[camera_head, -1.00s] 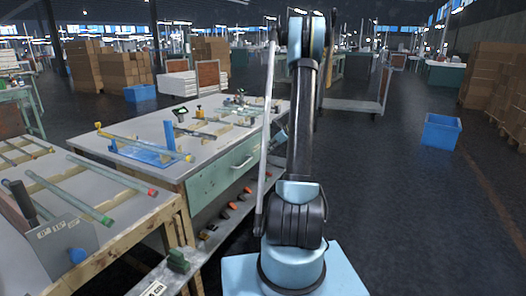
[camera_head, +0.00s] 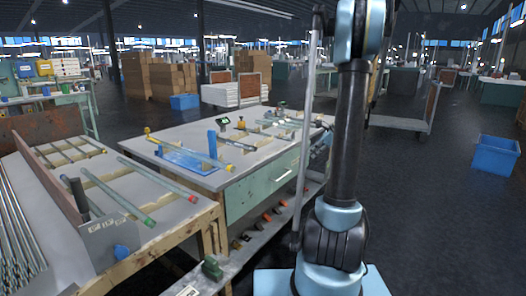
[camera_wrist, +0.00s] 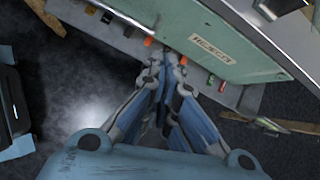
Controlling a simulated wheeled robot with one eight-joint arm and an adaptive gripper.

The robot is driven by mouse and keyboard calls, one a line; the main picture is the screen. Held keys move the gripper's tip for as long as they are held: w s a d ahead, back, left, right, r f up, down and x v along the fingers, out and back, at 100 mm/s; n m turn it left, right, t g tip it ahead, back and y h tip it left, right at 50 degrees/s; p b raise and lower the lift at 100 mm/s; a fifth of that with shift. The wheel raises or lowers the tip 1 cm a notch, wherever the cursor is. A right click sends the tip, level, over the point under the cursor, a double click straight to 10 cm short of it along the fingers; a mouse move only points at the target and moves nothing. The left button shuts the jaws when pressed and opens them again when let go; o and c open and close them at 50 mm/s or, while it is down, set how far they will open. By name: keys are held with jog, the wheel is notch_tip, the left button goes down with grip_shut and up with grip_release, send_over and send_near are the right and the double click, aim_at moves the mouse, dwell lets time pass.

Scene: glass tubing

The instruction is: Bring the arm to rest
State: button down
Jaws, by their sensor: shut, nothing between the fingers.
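My gripper (camera_wrist: 160,75) shows in the wrist view with its two blue-grey fingers together and nothing between them. Behind it in that view are the green drawer front (camera_wrist: 235,50) of a workbench and the lower shelf with several small coloured items. My arm (camera_head: 345,140) stands upright on the right of the middle in the head view, folded near its column. The gripper itself cannot be made out in the head view.
The workbench (camera_head: 190,152) stands left of my arm, with glass tubes and a blue fixture (camera_head: 190,160) on it. A nearer table (camera_head: 180,212) holds green tubes on wooden rails. A blue bin (camera_head: 495,155) stands on the right. The floor between is clear.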

jog(key=s+a+r+n+g+h, duration=0.15)
jog(key=s+a+n, duration=0.3)
jog(key=s, duration=0.65)
jog(key=s+a+r+n+h, duration=0.15)
jog(key=s+a+n, duration=0.35)
jog(key=s, duration=0.5)
jog(key=s+f+n+h, duration=0.1)
jog(key=s+f+n, duration=0.1)
jog(key=s+n, duration=0.2)
jog(key=s+f+n+h, duration=0.1)
jog(key=s+f+n, duration=0.2)
jog(key=s, duration=0.6)
jog(key=s+d+f+n+h, duration=0.1)
jog(key=s+f+n, duration=0.2)
jog(key=s+n, duration=0.3)
jog(key=shift+s+g, duration=0.45)
jog(key=shift+s, duration=0.3)
jog(key=shift+d, duration=0.1)
jog(key=shift+w+f, duration=0.2)
jog(key=shift+w, duration=0.25)
